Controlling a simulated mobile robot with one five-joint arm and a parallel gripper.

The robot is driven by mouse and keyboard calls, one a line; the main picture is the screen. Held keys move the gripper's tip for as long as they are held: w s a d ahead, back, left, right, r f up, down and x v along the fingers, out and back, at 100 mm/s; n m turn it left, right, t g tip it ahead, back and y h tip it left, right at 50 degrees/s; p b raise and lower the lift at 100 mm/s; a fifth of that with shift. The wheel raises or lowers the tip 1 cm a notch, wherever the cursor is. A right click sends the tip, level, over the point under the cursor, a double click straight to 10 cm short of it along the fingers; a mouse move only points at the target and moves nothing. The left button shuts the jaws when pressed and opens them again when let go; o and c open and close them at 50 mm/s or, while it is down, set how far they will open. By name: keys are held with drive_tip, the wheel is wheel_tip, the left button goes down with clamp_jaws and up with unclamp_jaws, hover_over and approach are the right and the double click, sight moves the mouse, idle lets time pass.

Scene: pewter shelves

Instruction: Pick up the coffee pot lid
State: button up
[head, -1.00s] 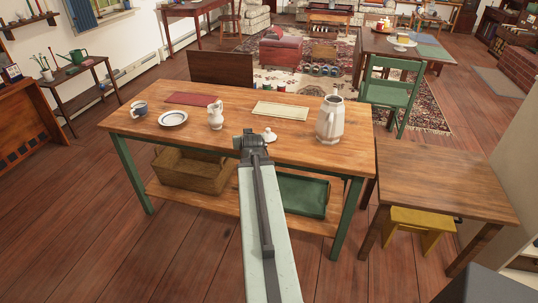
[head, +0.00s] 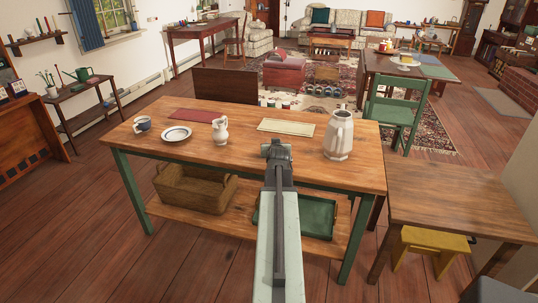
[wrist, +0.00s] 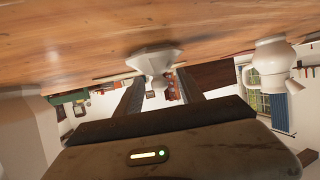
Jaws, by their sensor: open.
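The small white lid (wrist: 154,58) shows in the wrist view, where the picture is upside down and the tabletop lies along the top. It rests on the wooden table (head: 240,155). My gripper (wrist: 158,80) is open, with one finger on each side of the lid in that picture; I cannot tell whether they touch it. In the head view my gripper (head: 277,149) is at the table's front part and hides the lid. The white coffee pot (head: 338,137) stands upright to its right; a pale body at the wrist view's left edge (wrist: 22,130) is probably the pot.
A small white pitcher (head: 220,131), a plate (head: 176,135) and a blue cup (head: 142,124) stand left of my gripper. A red mat (head: 192,116) and a cream mat (head: 286,127) lie behind. A bare side table (head: 455,205) is at right.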

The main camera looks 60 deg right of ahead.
drive_tip(key=shift+d, duration=0.1)
clamp_jaws()
